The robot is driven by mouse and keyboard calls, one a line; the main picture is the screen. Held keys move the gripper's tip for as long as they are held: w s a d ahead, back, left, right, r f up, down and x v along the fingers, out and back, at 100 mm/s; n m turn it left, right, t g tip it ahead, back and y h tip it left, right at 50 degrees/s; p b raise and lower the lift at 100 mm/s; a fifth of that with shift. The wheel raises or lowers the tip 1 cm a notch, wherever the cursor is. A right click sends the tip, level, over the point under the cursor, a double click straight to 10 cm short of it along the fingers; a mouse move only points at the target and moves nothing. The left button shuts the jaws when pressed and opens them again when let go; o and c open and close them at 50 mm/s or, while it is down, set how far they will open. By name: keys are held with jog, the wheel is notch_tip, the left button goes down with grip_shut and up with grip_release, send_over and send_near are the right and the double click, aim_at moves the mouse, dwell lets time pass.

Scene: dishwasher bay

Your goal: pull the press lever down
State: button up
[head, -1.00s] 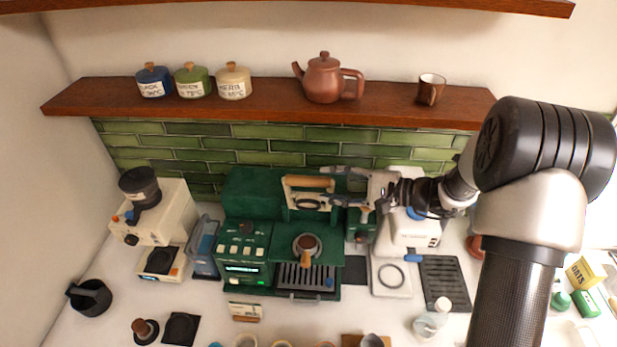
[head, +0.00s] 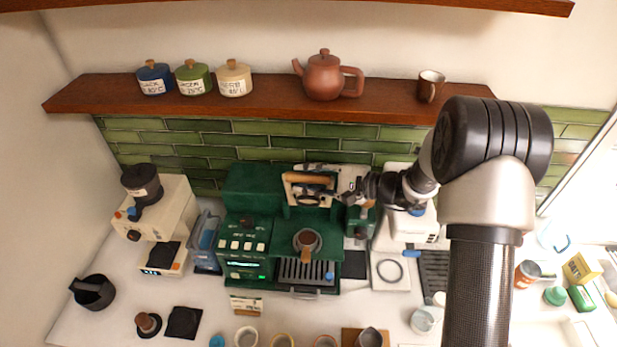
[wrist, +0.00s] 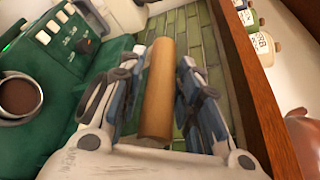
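The press lever has a wooden bar handle (head: 308,178) at the upper front of the green press machine (head: 250,185). In the wrist view the handle (wrist: 159,88) lies lengthwise between the two fingers of my gripper (wrist: 158,70). The fingers are apart, one on each side, and narrow gaps show beside the handle. In the head view my gripper (head: 322,182) reaches the handle from the right and partly covers the lever below it. The lever stands raised, near the tiled wall.
A wooden shelf (head: 265,100) with canisters, a teapot (head: 326,78) and a cup runs above the machine. A cream grinder (head: 160,215) stands at left and a white machine (head: 410,228) at right. Cups line the front of the counter.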

grip_shut()
jog(key=shift+f, duration=0.1)
dwell(0.4)
